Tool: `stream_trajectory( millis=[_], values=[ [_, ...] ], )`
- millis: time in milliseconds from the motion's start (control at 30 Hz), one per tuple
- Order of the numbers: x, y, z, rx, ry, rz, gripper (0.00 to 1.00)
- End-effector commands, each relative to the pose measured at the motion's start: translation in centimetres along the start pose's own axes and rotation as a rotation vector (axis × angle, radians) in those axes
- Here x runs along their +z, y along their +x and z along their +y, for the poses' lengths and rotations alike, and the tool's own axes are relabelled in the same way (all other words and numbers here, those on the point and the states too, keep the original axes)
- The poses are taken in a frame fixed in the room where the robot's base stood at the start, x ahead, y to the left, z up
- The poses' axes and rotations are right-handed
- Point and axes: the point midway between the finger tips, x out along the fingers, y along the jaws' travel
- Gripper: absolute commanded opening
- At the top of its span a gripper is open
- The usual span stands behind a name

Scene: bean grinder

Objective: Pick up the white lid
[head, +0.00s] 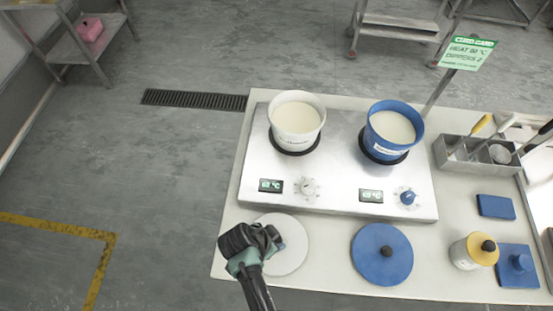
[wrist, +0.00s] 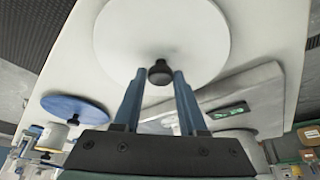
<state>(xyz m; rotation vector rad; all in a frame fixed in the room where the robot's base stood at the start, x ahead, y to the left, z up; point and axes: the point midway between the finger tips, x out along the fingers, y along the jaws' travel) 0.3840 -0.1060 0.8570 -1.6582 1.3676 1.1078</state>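The white lid (head: 292,246) lies flat on the table in front of the hot plate unit. It fills the top of the wrist view (wrist: 160,30), where its dark round knob (wrist: 160,73) shows. My gripper (head: 262,237) is over the lid's left part in the head view and hides the knob there. In the wrist view, my gripper's two fingers (wrist: 160,76) are apart, with the knob between or just beyond their tips. I cannot tell whether they touch it.
The hot plate unit (head: 340,190) carries a white pot (head: 297,119) and a blue pot (head: 375,125). A blue lid (head: 382,262) lies to the right of the white lid. A yellow-topped jar (head: 466,252) and a tool tray (head: 455,165) stand farther right.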

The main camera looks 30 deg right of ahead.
Motion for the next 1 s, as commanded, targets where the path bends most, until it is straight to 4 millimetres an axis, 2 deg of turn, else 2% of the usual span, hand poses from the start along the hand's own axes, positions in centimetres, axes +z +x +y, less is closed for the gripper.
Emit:
stream_trajectory(
  millis=[33, 200, 667, 867, 1000],
  values=[
    [0.0, 0.0, 0.0, 0.000, 0.000, 0.000, 0.31],
    [0.0, 0.0, 0.0, 0.000, 0.000, 0.000, 0.00],
    [-0.2, -0.4, 0.0, -0.001, 0.000, 0.000, 0.00],
    [-0.9, -2.2, 0.0, -0.002, 0.001, 0.000, 0.00],
    [-1.8, -4.2, -0.1, -0.004, 0.002, 0.001, 0.00]
  ],
)
